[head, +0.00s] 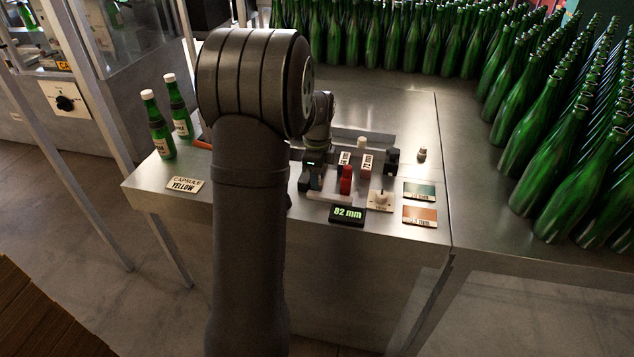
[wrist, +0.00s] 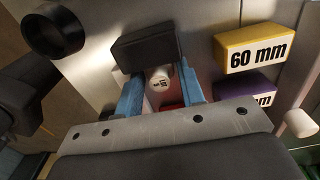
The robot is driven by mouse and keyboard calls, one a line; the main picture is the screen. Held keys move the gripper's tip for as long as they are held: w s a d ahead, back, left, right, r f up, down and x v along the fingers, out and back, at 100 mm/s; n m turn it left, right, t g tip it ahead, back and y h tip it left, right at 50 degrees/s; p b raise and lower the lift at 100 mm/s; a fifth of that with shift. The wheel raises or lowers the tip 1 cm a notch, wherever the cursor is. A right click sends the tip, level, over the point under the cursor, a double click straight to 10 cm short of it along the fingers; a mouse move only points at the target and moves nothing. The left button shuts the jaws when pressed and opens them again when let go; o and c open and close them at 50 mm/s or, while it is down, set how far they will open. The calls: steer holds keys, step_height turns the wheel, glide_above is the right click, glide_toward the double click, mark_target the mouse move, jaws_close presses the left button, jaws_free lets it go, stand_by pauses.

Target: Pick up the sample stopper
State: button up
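My gripper (wrist: 160,88) shows in the wrist view as two blue fingers set apart. Between them, farther from the camera, is a small white round-topped piece (wrist: 160,77) with dark lettering. It may be the sample stopper, but I cannot read the label. A gap shows beside it, and I see no finger pressing on it. A black block (wrist: 148,47) lies across the view just beyond the fingertips. In the head view my gripper is near the instruments at the table's middle, and its fingertips are too small to make out. A small grey-topped stopper-like piece (head: 421,154) stands at the right.
A yellow 60 mm block (wrist: 248,48), a purple block (wrist: 245,88) and a black ring (wrist: 54,33) lie around the gripper. Green bottles (head: 555,190) crowd the right; two capped bottles (head: 158,130) stand left.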

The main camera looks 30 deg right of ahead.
steer(key=c, duration=0.7)
steer(key=shift+c, duration=0.3)
